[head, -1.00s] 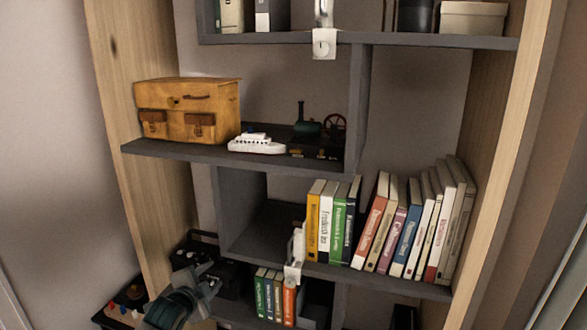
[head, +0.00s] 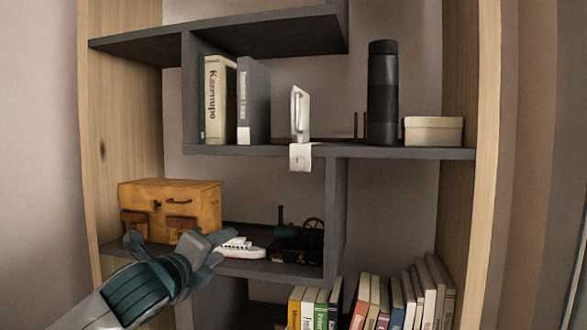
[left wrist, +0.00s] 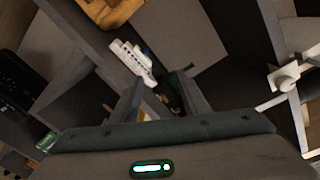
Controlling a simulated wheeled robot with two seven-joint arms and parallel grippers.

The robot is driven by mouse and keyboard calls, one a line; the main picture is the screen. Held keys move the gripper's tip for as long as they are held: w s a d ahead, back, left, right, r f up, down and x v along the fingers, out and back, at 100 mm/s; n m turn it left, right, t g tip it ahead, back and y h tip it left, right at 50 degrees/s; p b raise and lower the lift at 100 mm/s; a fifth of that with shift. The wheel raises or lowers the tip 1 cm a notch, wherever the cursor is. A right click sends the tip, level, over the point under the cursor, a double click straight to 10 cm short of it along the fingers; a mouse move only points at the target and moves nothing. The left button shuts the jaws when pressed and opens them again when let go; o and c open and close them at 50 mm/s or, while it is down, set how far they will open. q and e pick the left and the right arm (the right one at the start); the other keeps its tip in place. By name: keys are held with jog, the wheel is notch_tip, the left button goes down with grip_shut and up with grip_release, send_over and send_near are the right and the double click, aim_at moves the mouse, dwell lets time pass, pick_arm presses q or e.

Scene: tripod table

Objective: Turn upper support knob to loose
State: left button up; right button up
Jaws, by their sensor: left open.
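The upper support (head: 300,125) is a white bracket standing at the edge of the upper shelf, with its square white clamp and small knob (head: 300,157) hanging over the front edge. In the left wrist view the white support knob (left wrist: 287,77) is at the right, seen at an angle. My left gripper (head: 222,247) is in front of the middle shelf, below and left of the knob, apart from it. It is open and empty, and its two fingers (left wrist: 155,95) point toward the toy ship. My right gripper is not in view.
The white toy ship (head: 240,248) and a dark toy steam engine (head: 297,245) stand behind the left gripper, beside a yellow-brown case (head: 170,207). A black bottle (head: 382,95), a pale box (head: 433,131) and upright books (head: 218,100) flank the support.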

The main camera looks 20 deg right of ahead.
pick_arm(q)
jog(key=s+d+r+m+h+p, duration=0.1)
jog(key=s+d+r+m+p, duration=0.1)
jog(key=s+r+m, duration=1.2)
jog(key=s+r, duration=0.3)
jog(key=s, duration=0.3)
jog(key=shift+s+d+r, duration=0.15)
jog(key=shift+s+r, duration=0.15)
jog(key=shift+s, duration=0.05)
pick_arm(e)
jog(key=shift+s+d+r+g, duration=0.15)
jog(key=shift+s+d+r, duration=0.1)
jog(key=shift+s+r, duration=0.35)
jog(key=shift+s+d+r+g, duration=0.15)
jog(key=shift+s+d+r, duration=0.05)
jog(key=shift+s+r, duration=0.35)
